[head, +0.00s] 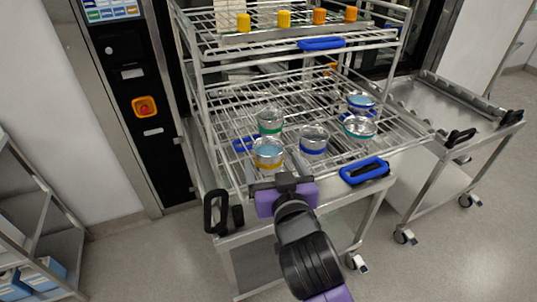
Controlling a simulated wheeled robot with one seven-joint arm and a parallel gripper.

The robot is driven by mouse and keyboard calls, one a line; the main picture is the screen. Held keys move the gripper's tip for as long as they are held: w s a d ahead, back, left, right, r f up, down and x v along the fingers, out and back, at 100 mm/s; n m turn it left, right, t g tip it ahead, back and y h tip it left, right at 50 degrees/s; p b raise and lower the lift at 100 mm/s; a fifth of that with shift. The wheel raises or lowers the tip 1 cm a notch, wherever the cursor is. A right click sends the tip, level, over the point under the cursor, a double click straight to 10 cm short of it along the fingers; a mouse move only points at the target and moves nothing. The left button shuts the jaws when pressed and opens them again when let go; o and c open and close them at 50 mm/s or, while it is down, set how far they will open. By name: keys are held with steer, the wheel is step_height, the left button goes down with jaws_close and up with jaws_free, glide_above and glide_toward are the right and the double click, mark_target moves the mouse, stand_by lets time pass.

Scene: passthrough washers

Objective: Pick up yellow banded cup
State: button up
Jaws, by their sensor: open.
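The yellow banded cup (268,153) is a shiny metal cup with a yellow band low on its side. It stands on the lower wire rack, at the front left of a group of cups. My gripper (283,178) is open, just in front of this cup and slightly to its right in the head view. The wrist hides part of the rack's front edge. I cannot tell whether the fingertips touch the cup, and the fingers themselves are hardly visible.
Close by stand a green banded cup (270,121), a blue banded cup (313,139), another green banded cup (360,127) and another blue one (361,103). A blue handle (364,171) is at the rack's front right. The upper rack (295,35) overhangs behind.

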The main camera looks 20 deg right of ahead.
mark_target(271, 161)
steer(key=p+x, duration=0.1)
steer(key=x, duration=0.3)
steer(key=shift+r, duration=0.15)
steer(key=c, duration=1.6)
steer(key=shift+c, duration=0.4)
steer(key=shift+r, duration=0.15)
